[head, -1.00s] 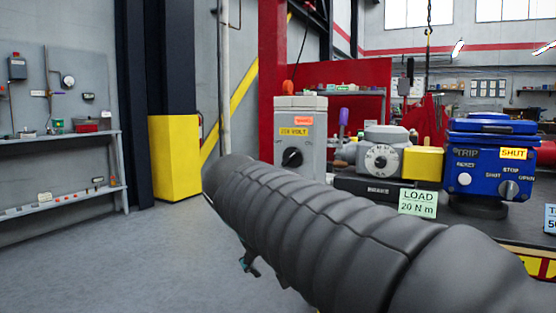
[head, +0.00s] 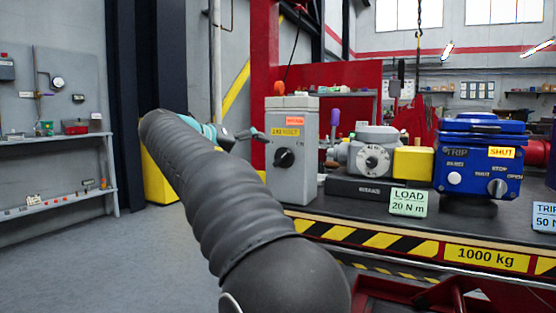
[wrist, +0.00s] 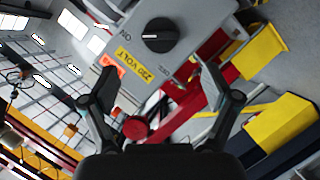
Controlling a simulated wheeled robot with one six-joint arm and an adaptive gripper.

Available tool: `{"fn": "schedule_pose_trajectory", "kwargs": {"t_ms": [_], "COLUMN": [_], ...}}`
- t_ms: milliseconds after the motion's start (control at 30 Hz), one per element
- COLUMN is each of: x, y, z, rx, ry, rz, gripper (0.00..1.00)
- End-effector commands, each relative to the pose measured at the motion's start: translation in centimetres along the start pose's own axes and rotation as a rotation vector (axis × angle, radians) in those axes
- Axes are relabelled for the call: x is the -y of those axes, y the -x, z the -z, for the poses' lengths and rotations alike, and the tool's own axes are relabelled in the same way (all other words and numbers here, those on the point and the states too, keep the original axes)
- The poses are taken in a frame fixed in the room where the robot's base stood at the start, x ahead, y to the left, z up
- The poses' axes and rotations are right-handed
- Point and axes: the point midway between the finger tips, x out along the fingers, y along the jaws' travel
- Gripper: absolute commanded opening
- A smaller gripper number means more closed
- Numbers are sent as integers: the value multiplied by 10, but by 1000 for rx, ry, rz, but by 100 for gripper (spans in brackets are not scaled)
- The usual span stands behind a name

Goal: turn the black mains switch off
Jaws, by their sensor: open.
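The black mains switch (head: 284,158) is a round knob on the front of a grey box (head: 305,185) with an orange label and a yellow volt label. In the wrist view the knob (wrist: 160,35) shows at the top, its white mark pointing toward the letters ON. My gripper (head: 252,134) is just left of the box in the head view, at about the knob's height or slightly above. In the wrist view my gripper (wrist: 158,80) is open and empty, its fingers apart below the knob, not touching it.
The box stands on a dark bench with a striped front edge (head: 400,240). Right of it are a grey actuator (head: 372,158) with a yellow block, a blue trip unit (head: 485,165) and a LOAD sign (head: 408,202). A yellow cabinet (head: 160,180) stands behind my arm.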

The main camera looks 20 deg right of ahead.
Motion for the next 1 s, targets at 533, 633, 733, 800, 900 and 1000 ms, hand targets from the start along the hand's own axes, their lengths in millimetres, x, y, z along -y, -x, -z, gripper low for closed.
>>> {"fn": "schedule_pose_trajectory", "kwargs": {"t_ms": [533, 633, 733, 800, 900, 1000], "x": [0, 0, 0, 0, 0, 0], "y": [-94, -102, -105, -107, -107, -107], "z": [-1, -1, -1, -1, -1, -1], "rx": [2, 1, 1, 1, 0, 1], "ry": [1, 1, 1, 1, 1, 1], "rz": [0, 1, 1, 1, 2, 2], "gripper": [88, 88, 88, 88, 88, 88]}}
